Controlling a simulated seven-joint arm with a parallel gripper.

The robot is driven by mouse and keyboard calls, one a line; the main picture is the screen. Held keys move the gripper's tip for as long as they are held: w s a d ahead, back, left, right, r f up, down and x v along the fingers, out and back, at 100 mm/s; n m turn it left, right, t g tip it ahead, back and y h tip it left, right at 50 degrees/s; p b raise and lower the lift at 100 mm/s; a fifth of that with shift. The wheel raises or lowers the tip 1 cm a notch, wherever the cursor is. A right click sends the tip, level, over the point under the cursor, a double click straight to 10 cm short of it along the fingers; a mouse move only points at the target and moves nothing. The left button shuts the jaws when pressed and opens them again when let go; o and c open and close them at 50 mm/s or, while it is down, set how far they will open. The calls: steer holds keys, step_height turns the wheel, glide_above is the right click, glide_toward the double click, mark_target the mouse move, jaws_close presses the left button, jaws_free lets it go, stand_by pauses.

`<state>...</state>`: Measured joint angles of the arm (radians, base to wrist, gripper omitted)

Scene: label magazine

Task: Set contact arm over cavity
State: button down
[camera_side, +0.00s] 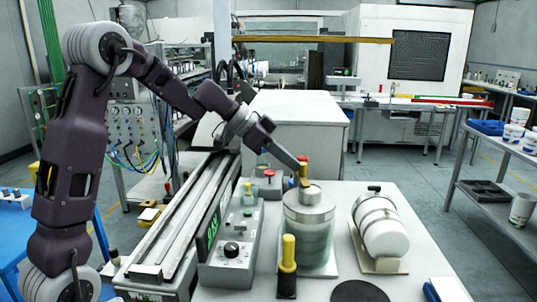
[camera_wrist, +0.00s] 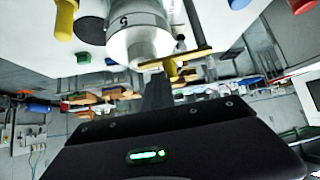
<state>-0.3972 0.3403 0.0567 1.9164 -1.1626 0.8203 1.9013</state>
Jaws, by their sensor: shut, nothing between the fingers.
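A glass-walled cylinder with a metal top (camera_side: 308,212) stands upright on the white table. In the wrist view its metal top (camera_wrist: 138,38) carries a mark like a 5. A narrow brownish bar with a yellow peg, apparently the contact arm (camera_wrist: 190,58), lies beside or across its edge. The yellow peg (camera_side: 303,172) stands over the cylinder top in the side view. My gripper (camera_side: 296,164) is shut and empty, its tip close to the peg. In the wrist view the fingers (camera_wrist: 157,88) point at the peg. I cannot tell whether they touch. No cavity is clearly visible.
A white cylinder on a cradle (camera_side: 384,230) lies right of the glass one. A yellow-handled black tool (camera_side: 287,268) and a black disc (camera_side: 360,291) are in front. A control box with green digits (camera_side: 232,245) and a long rail (camera_side: 185,220) stand left.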

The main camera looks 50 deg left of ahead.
stand_by(0.5)
steer(key=s+a+r, duration=0.3)
steer(key=s+r, duration=0.4)
steer(key=s, duration=0.4)
steer(key=s+d+f+n+g+y, duration=0.2)
steer(key=s+d+f+n+g, duration=0.1)
steer(key=s+d, duration=0.85)
steer(key=s+f+n+t+y, duration=0.1)
steer(key=s+f+n+y, duration=0.2)
steer(key=s, duration=0.8)
step_height(320, 180, down, 2)
steer(key=shift+s+a+f+n+y, duration=0.15)
steer(key=shift+n+y, duration=0.25)
steer(key=shift+n, duration=0.3)
steer(key=c, duration=2.1)
jaws_free()
